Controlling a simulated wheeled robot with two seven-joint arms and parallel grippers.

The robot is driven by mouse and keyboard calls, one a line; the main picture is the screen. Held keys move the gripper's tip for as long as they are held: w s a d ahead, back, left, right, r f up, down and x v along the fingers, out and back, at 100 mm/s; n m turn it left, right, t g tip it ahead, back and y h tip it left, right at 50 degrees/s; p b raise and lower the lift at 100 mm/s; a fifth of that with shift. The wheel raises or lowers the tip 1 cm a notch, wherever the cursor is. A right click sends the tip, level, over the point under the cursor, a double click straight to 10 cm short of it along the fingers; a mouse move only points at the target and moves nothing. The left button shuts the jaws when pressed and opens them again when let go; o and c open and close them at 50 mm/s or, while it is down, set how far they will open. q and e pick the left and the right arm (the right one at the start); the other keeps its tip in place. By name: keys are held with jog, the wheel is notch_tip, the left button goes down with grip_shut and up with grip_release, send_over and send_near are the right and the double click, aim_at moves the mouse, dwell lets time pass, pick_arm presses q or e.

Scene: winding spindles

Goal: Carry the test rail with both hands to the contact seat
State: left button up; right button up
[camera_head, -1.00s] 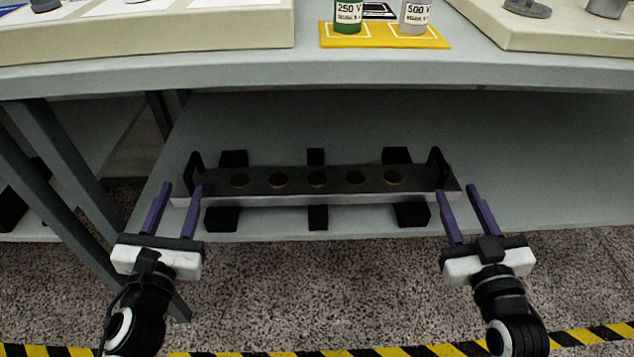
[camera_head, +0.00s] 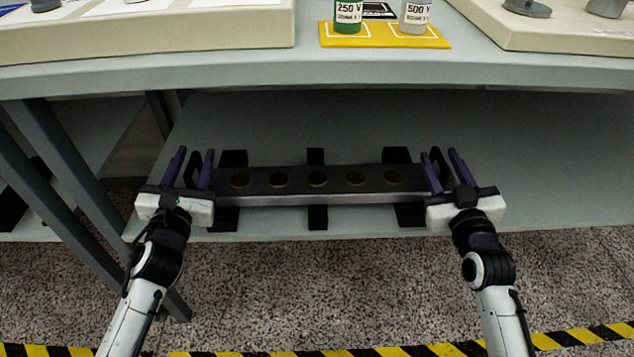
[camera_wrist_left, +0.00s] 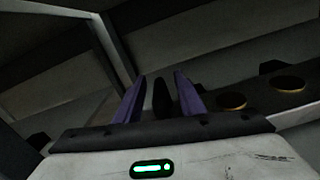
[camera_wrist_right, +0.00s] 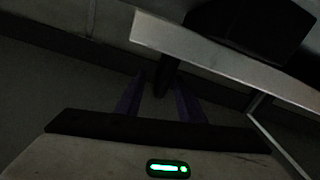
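The test rail (camera_head: 318,181) is a long dark bar with a pale front edge, several round brass-rimmed holes and an upright black handle at each end. It rests on black blocks on the lower shelf. My left gripper (camera_head: 193,160) is open, its purple fingers on either side of the left handle (camera_wrist_left: 162,98). My right gripper (camera_head: 442,160) is open around the right handle (camera_head: 436,160); the handle also shows between the fingers in the right wrist view (camera_wrist_right: 160,82). Gaps remain between fingers and handles. No contact seat can be made out for certain.
The table top (camera_head: 300,72) overhangs the shelf (camera_head: 540,160) above the rail. On it are a yellow mat (camera_head: 385,40) with a green 250 V and a grey 500 V container, and beige panels at both sides. Grey table legs (camera_head: 75,190) stand at the left. The right of the shelf is clear.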

pick_arm(q)
grip_shut()
pick_arm(e)
grip_shut()
dwell(1.0)
pick_arm(q)
jog(key=shift+r, duration=0.3)
pick_arm(e)
jog(key=shift+r, duration=0.4)
